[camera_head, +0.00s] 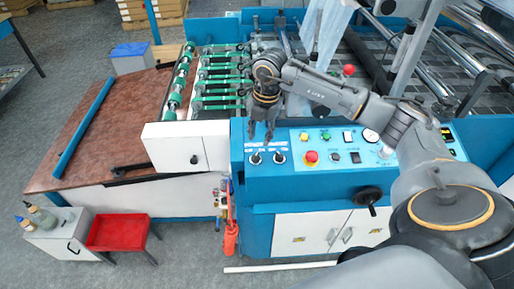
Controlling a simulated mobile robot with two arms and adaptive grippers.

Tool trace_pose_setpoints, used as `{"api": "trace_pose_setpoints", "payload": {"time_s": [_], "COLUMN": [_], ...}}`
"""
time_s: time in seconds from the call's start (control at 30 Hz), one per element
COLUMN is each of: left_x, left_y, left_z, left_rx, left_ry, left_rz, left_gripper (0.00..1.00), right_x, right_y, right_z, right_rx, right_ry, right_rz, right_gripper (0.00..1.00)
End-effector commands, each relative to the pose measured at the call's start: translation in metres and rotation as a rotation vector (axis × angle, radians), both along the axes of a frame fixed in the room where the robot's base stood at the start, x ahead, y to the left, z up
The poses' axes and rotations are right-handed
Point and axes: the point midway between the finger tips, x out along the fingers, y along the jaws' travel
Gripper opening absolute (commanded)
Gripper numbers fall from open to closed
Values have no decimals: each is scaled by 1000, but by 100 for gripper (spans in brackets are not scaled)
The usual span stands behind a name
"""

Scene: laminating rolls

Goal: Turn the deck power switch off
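Two small black rotary switches sit side by side on the blue control panel (392,154), a left one (255,159) and a right one (280,158). White lettering is printed above them, too small to read surely, so I cannot tell which is the deck power switch or how each is set. My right gripper (261,136) points down just above and behind these switches, near the lettering. Its two fingers are apart with nothing between them. It appears clear of both switches. My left gripper is not in view.
A red mushroom button (311,157), small buttons and a gauge (371,135) lie to the right on the panel. A black handwheel (368,195) projects from the front. Green-sleeved rollers (222,86) and a brown table (110,135) are left. A red stool (117,232) stands front left.

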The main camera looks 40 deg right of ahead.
Motion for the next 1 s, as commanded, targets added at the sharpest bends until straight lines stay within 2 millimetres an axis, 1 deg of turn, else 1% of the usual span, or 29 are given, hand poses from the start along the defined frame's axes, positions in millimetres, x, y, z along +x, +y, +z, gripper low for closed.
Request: {"api": "trace_pose_setpoints", "payload": {"time_s": [0.03, 0.2, 0.4, 0.53, 0.8, 0.83, 0.87, 0.9, 0.97, 1.0], "left_x": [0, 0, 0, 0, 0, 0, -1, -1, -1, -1], "left_y": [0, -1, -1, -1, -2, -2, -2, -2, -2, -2], "left_z": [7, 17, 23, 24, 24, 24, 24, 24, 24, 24], "left_rx": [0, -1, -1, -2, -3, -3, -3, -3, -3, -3], "left_ry": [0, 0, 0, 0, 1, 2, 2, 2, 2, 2], "left_rz": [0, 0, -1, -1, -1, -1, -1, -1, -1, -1], "left_gripper": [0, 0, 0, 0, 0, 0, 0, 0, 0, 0], "right_x": [0, 4, 7, 7, 8, 8, 8, 8, 8, 8], "right_y": [1, 3, 5, 5, 5, 5, 5, 5, 5, 5], "right_z": [-10, -43, -70, -77, -79, -79, -79, -79, -79, -79], "right_rx": [2, 3, 3, 3, 3, 3, 3, 3, 3, 3], "right_ry": [7, 4, 1, 0, -1, -1, -1, -1, -1, -1], "right_rz": [0, 0, 0, 1, 1, 1, 1, 1, 1, 1], "right_gripper": [32, 32, 32, 32, 32, 28, 22, 14, 2, 0]}}
